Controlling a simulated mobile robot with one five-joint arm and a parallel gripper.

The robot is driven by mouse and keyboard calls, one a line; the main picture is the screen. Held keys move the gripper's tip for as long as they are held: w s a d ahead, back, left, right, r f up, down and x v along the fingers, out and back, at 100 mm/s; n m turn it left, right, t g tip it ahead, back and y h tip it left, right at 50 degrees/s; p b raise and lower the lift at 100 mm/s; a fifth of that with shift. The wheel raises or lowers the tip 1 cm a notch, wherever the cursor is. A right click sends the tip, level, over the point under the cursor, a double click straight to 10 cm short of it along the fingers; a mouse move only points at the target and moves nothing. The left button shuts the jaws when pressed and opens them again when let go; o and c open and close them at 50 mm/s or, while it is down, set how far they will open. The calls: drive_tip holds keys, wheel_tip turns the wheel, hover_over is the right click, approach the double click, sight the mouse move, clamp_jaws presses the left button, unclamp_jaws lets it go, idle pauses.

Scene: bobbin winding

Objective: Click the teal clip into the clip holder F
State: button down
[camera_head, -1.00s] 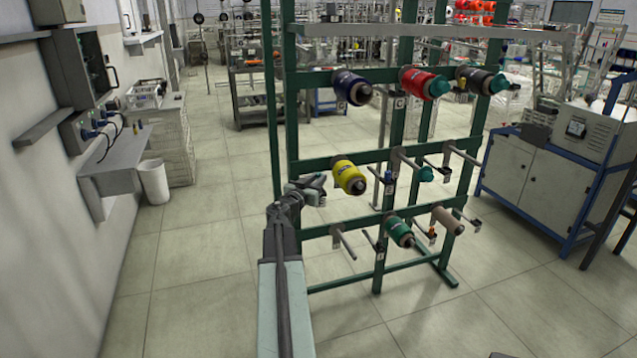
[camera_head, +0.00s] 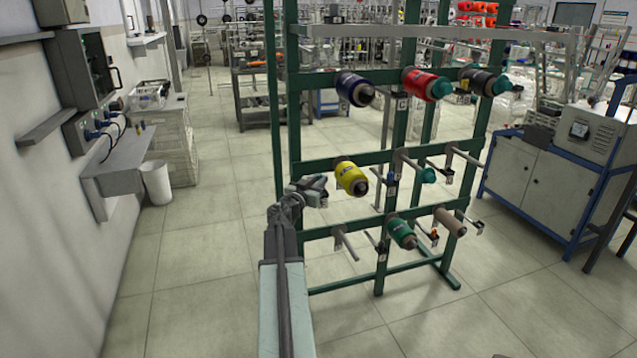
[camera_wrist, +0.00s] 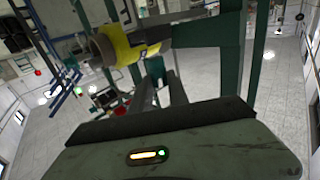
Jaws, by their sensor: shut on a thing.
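My gripper (camera_head: 318,188) is at the rack's left upright, just left of the yellow bobbin (camera_head: 352,178). In the wrist view its fingers (camera_wrist: 158,80) reach forward, shut on a small dark teal piece (camera_wrist: 155,67) that appears to be the teal clip. The clip cannot be made out in the head view. The yellow bobbin also shows close beyond the fingers in the wrist view (camera_wrist: 122,45). Small labelled holders sit on the green rack (camera_head: 330,163), one by the middle row (camera_head: 391,180). Their letters are too small to tell which is F.
Blue (camera_head: 355,89), red (camera_head: 425,84) and dark (camera_head: 484,81) bobbins hang on the top row. A green bobbin (camera_head: 402,233) and bare pegs stick out lower down. A white bin (camera_head: 156,183) stands left. The floor between bin and rack is clear.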

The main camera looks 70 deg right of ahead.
drive_tip(key=shift+f+b, duration=1.55)
drive_tip(key=shift+f, duration=0.1)
drive_tip(key=c, duration=1.2)
unclamp_jaws()
drive_tip(key=shift+r, duration=0.1)
drive_tip(key=a, duration=0.7)
drive_tip(key=shift+w+a, duration=0.35)
drive_tip(key=shift+a, duration=0.05)
